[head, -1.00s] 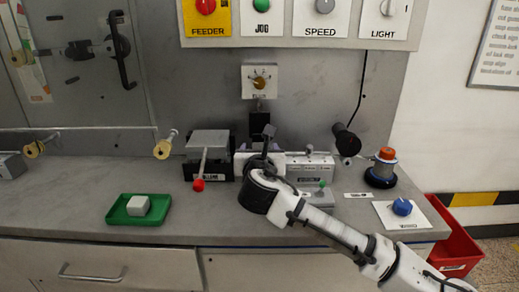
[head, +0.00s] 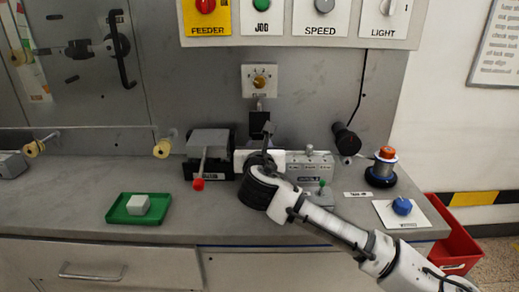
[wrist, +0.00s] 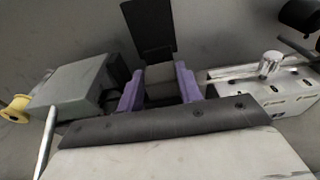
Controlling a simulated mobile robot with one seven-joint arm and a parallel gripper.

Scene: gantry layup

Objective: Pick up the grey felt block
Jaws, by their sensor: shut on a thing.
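My gripper shows in the wrist view (wrist: 160,88) as two purple fingers, shut on a dark grey block (wrist: 160,82) that looks like the grey felt block. The block sits between the fingertips; its lower part is hidden by my wrist. In the head view my gripper (head: 259,160) is over the back of the bench, between the black box and the white-grey unit, and my wrist hides the held block there. A paler, whitish block (head: 138,204) lies in a green tray (head: 115,217) at the left.
A black panel (wrist: 140,28) stands just beyond the fingers. A black box with a grey top and red-knobbed lever (head: 208,141) is close on the left; a white-grey unit (head: 308,165) is close on the right. The front left of the bench (head: 60,190) is clear.

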